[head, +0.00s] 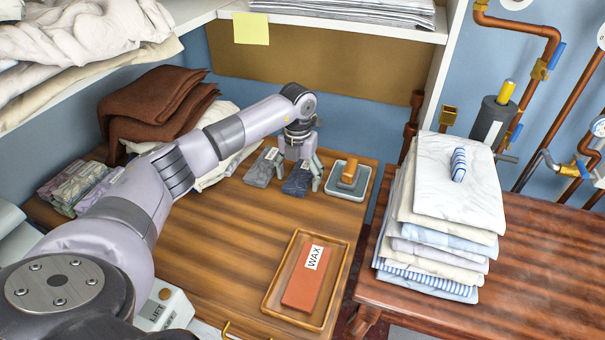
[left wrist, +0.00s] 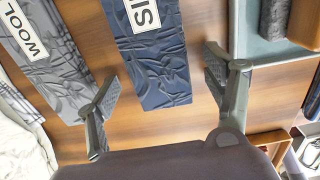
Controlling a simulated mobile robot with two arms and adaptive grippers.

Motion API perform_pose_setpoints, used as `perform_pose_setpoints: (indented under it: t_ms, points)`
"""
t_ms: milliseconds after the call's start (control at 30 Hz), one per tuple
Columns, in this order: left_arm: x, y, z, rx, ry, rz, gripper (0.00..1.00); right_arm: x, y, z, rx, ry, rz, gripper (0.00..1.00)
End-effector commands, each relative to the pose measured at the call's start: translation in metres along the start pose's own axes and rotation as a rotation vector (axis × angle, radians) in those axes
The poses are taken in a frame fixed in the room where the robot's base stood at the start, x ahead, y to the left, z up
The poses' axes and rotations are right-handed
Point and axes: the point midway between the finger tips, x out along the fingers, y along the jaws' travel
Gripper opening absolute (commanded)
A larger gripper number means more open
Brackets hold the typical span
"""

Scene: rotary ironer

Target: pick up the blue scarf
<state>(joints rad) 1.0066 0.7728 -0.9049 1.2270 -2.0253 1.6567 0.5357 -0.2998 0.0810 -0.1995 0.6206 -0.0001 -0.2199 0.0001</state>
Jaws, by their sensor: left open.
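The blue scarf is a dark navy folded cloth (head: 296,183) with a white label, lying on the wooden counter. In the left wrist view the blue scarf (left wrist: 160,78) has a label whose visible letters start with "SI"; its far end runs out of the picture. My left gripper (head: 300,172) is above the scarf, pointing down, and hides part of it in the head view. In the left wrist view the open fingers of my left gripper (left wrist: 161,83) stand on either side of the scarf's near end, with nothing between them gripped. My right gripper is not in view.
A grey scarf (head: 263,166) labelled "WOOL" lies close on the left. A grey tray (head: 334,189) with a brush-like block is close on the right. A wooden tray (head: 270,300) holds a wax block. Brown cloths (head: 150,105) are piled behind. The counter's middle is clear.

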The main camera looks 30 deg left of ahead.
Motion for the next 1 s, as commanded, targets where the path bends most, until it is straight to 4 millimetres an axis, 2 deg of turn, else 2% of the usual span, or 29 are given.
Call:
perform_pose_setpoints:
  t_ms: [67,767,1000]
  points:
    - [-0.0002,0.0,0.0,0.0,0.0,0.0,0.75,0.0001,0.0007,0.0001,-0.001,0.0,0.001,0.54]
    - [-0.0007,0.0002,0.0001,-0.001,0.0,0.0,0.29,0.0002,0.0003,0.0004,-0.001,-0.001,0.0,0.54]
    - [-0.0011,0.0002,0.0002,-0.001,-0.001,0.0,0.28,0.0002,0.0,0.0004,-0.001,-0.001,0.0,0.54]
